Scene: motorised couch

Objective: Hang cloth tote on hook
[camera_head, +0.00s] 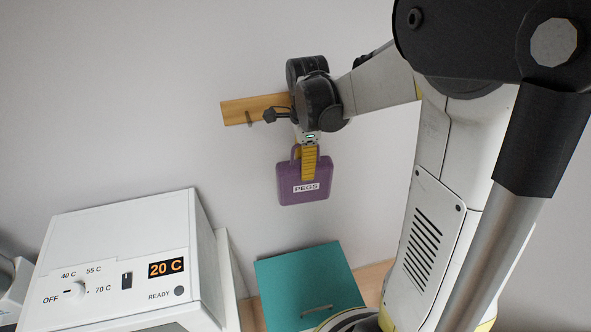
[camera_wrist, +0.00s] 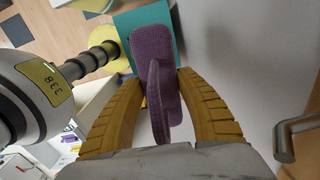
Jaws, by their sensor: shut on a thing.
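The purple cloth tote (camera_head: 303,188), labelled PEGS, hangs upright from my gripper (camera_head: 309,172) in front of the wall. My gripper's yellow fingers are shut on the tote's upper part, near its handle. In the wrist view the tote (camera_wrist: 152,60) lies between the two fingers (camera_wrist: 163,88). A wooden rail (camera_head: 238,110) is fixed to the wall, behind and above the tote and to its left. A small hook (camera_head: 249,118) shows on the rail. In the wrist view a grey metal hook (camera_wrist: 285,142) stands at the right, apart from the tote. My wrist hides the rail's right end.
A white heater box (camera_head: 110,260) with a dial and a 20 C display stands at lower left. A teal box or lid (camera_head: 305,285) lies below the tote. The wall around the tote is bare.

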